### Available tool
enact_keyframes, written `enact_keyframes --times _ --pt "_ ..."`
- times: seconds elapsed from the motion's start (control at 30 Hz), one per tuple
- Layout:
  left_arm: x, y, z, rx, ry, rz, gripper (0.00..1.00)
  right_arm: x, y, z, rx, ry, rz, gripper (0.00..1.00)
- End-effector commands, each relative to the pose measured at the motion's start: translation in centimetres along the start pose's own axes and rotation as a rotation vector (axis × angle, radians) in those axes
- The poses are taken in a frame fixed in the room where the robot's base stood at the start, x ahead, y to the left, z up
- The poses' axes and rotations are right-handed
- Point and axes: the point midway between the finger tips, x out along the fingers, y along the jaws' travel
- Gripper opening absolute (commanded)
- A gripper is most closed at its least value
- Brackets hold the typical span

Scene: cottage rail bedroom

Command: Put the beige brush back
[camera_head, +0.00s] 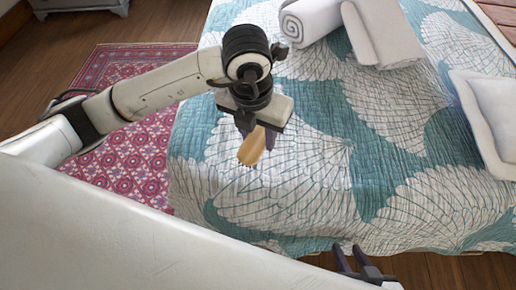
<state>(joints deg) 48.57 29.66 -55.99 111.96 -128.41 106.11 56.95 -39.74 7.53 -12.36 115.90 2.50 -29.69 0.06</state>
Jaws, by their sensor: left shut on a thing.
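The beige brush (252,147) is a small tan, rounded piece in the head view, near the picture's middle. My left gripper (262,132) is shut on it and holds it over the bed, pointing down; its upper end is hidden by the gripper. I cannot tell how high above the quilt it is. My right gripper (347,258) is at the bottom edge of the picture, by the near edge of the bed. Its two dark fingers stand apart with nothing between them.
The bed (290,190) has a teal and white patterned quilt. A red rug (130,165) covers the wooden floor at left. Grey furniture (75,5) stands behind.

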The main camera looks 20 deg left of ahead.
Motion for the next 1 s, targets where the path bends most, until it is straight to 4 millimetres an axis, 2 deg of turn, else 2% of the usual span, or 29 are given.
enact_keyframes --times 0.17,0.4,0.77,0.8,0.9,1.0 --pt "1.4 0.0 -0.2 0.000 0.000 0.000 0.15 0.1 0.0 0.0 0.001 0.001 -0.001 0.31" --pt "4.5 0.0 -0.7 0.001 0.001 0.001 0.15 0.3 0.0 0.2 0.002 0.001 -0.001 0.31" --pt "5.1 0.0 -0.8 0.002 -0.001 0.000 0.15 0.5 0.1 0.5 0.003 0.000 -0.001 0.31" --pt "5.0 0.0 -0.8 0.002 -0.001 0.000 0.39 0.4 0.0 0.5 0.003 0.000 -0.001 0.31" --pt "4.9 0.0 -0.8 0.002 -0.001 0.000 0.54 0.4 0.1 0.5 0.003 0.000 -0.001 0.31" --pt "4.9 0.0 -0.8 0.002 0.000 0.000 0.54 0.4 0.1 0.5 0.002 -0.001 -0.001 0.31"
